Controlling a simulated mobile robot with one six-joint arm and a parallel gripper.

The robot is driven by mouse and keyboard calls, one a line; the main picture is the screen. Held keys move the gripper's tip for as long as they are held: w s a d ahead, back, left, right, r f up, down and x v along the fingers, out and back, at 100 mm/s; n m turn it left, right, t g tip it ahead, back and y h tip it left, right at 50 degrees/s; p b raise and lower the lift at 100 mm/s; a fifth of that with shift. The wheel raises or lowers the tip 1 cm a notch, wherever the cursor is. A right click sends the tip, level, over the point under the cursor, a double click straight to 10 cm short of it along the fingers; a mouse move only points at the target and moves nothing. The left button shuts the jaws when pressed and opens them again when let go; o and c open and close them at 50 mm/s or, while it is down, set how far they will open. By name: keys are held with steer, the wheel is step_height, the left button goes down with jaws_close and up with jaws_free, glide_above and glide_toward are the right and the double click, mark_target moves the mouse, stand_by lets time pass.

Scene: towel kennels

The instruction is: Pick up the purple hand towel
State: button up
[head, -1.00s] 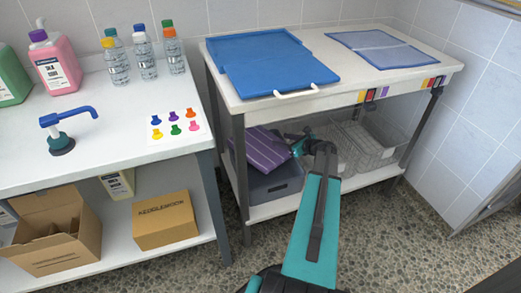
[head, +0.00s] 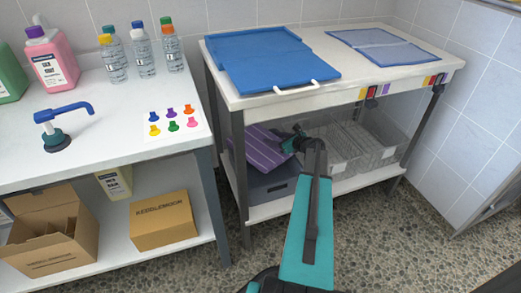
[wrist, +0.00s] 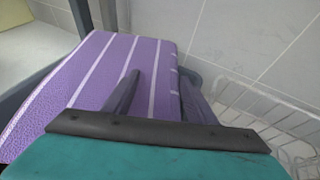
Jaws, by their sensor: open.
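The purple hand towel (head: 265,149) has pale stripes and lies tilted on top of a dark grey bin (head: 275,187) on the rack's lower shelf. My gripper (head: 288,144) is at the towel's right edge, small and partly hidden by my arm. In the wrist view the towel (wrist: 75,88) fills the left and middle. My open gripper (wrist: 160,76) has its left finger over the towel and its right finger just past the towel's right edge. I cannot tell whether either finger touches it.
Clear wire-like baskets (head: 350,145) stand right of the bin. The rack top (head: 315,45) with a blue tray (head: 265,60) is above, and a grey leg (head: 240,170) stands at the left. A white counter (head: 100,110) is further left.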

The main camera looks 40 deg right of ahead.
steer(key=shift+w, duration=0.25)
stand_by(0.3)
jaws_close()
steer(key=shift+r, duration=0.1)
steer(key=shift+r+p, duration=0.35)
steer(key=shift+r, duration=0.15)
steer(key=r, duration=0.1)
steer(key=r+p, duration=0.1)
steer(key=shift+s+a+r, duration=0.2)
steer(key=shift+s+r, duration=0.1)
steer(key=shift+s, duration=0.05)
steer(key=s+a+p, duration=0.1)
steer(key=s+a, duration=0.2)
steer(key=s, duration=0.3)
steer(key=s+a+r+p, duration=0.1)
steer(key=s+a+p, duration=0.1)
steer(key=s+a, duration=0.2)
steer(key=s, duration=0.3)
steer(key=shift+s, duration=0.3)
